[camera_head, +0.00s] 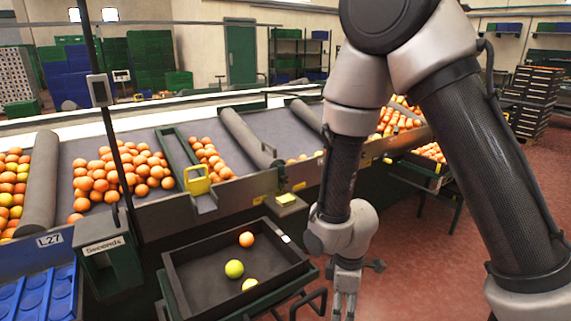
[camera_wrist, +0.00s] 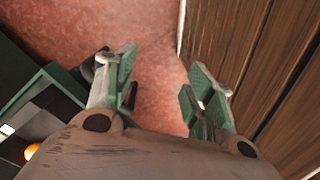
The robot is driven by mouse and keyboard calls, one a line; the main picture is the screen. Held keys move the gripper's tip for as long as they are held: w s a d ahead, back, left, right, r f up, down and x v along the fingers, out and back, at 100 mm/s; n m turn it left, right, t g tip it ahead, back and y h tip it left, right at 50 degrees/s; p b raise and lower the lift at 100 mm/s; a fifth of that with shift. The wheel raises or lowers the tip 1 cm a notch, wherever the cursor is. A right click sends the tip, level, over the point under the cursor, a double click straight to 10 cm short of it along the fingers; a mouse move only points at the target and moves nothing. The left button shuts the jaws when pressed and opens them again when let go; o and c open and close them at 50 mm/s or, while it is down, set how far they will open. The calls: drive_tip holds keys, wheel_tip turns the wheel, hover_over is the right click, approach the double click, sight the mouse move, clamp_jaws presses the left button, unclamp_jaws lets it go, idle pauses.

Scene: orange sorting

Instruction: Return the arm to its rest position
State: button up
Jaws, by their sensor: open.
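My arm reaches down in the head view, and my gripper (camera_head: 347,292) hangs just right of the black crate, pointing at the floor. In the wrist view my gripper (camera_wrist: 160,92) is open, with its green-padded fingers apart and nothing between them. Red floor shows between and beyond the fingers. The ends of the fingers are cut off or hard to see in the head view.
A black crate (camera_head: 188,279) holds an orange (camera_head: 246,239) and two yellowish fruits (camera_head: 234,268). Behind it is a sorting conveyor (camera_head: 240,195) with piles of oranges (camera_head: 120,172). A brown slatted surface (camera_wrist: 250,60) lies close on the right in the wrist view. Red floor (camera_head: 440,255) is open at right.

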drive_tip(key=s+d+r+m+t, duration=0.1)
drive_tip(key=d+r+m, duration=0.4)
drive_tip(key=r, duration=0.6)
drive_tip(key=s+d+r+m+t, duration=0.2)
drive_tip(key=d+r+m, duration=0.3)
drive_tip(key=d+r, duration=0.5)
drive_tip(key=s+d+r+m+t, duration=0.2)
drive_tip(key=s+d+r+m, duration=0.2)
drive_tip(key=d+r, duration=0.3)
wheel_tip(320, 180, up, 5)
drive_tip(key=shift+d+r+m, duration=0.1)
drive_tip(key=shift+d+m, duration=0.2)
drive_tip(key=shift+m, duration=0.3)
